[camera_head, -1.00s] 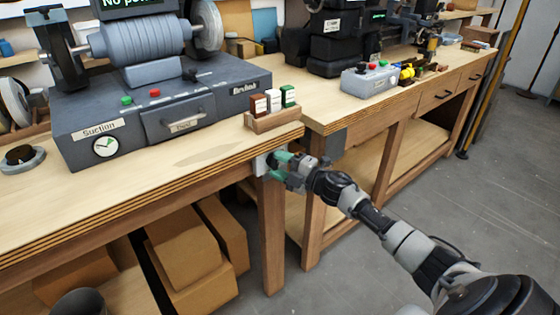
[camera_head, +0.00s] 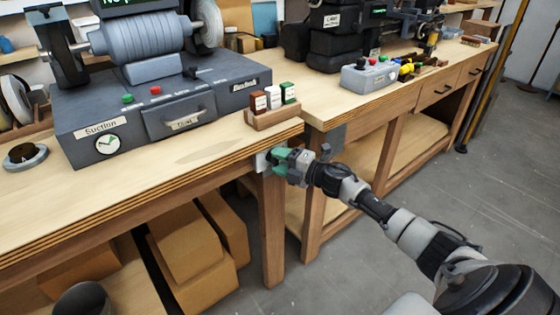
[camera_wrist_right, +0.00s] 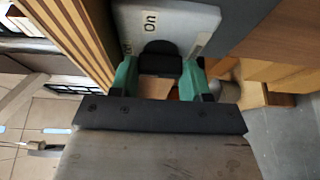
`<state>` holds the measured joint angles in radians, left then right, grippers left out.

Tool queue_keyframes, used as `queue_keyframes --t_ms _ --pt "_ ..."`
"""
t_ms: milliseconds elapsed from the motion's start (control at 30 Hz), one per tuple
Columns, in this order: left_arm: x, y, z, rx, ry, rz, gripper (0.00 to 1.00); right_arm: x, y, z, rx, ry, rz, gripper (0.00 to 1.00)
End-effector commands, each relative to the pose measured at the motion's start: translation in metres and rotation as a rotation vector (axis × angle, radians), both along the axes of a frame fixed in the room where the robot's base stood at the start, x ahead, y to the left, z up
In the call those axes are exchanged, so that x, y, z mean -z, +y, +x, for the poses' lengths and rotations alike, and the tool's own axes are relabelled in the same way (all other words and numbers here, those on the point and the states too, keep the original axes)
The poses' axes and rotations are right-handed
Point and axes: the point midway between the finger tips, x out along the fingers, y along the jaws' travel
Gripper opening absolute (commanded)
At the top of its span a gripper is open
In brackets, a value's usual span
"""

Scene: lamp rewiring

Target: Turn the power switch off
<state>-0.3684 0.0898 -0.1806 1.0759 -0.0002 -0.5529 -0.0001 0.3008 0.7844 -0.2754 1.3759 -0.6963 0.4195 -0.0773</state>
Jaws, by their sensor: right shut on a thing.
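The power switch is a pale plate (camera_wrist_right: 200,30) with a black knob (camera_wrist_right: 160,60) in the right wrist view. "On" is printed above the knob, and a second label to its left is only partly readable. In the head view the plate (camera_head: 262,162) is on the side of the workbench, just below its top, partly hidden by my gripper. My right gripper (camera_head: 275,160) is at the plate. Its green fingers, seen close in the right wrist view (camera_wrist_right: 160,75), are shut on the knob, one on each side. My left gripper is out of view.
The workbench (camera_head: 190,155) carries a grey machine (camera_head: 160,105) and a small wooden holder (camera_head: 274,118) near the corner. A second bench (camera_head: 350,112) stands to the right, with a narrow gap between. Cardboard boxes (camera_head: 190,245) lie below. The floor at right is clear.

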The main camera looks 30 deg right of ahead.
Motion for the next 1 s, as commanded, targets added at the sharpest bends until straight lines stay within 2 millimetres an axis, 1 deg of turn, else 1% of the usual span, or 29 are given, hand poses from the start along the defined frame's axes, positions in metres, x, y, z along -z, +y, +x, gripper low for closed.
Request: queue_keyframes --t_ms 33,167,200,433,567,667,1000 --pt "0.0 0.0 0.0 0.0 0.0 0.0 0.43 0.001 0.0 0.0 -0.001 0.0 -0.004 0.51" --pt "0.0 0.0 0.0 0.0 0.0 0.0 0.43 0.001 0.0 0.0 0.0 0.0 -0.002 0.71" --pt "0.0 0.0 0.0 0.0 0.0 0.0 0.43 0.001 0.0 0.0 0.0 0.0 -0.002 0.72" --pt "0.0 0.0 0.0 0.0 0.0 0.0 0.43 0.0 0.0 0.0 0.0 0.0 -0.001 0.72" --pt "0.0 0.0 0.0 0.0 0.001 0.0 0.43 0.001 -0.004 -0.006 0.001 0.002 -0.001 0.72" --pt "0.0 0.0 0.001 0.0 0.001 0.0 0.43 0.002 -0.009 -0.017 0.0 0.003 0.0 0.72" --pt "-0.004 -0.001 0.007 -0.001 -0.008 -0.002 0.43 0.002 -0.035 -0.07 0.0 0.004 -0.003 0.72"
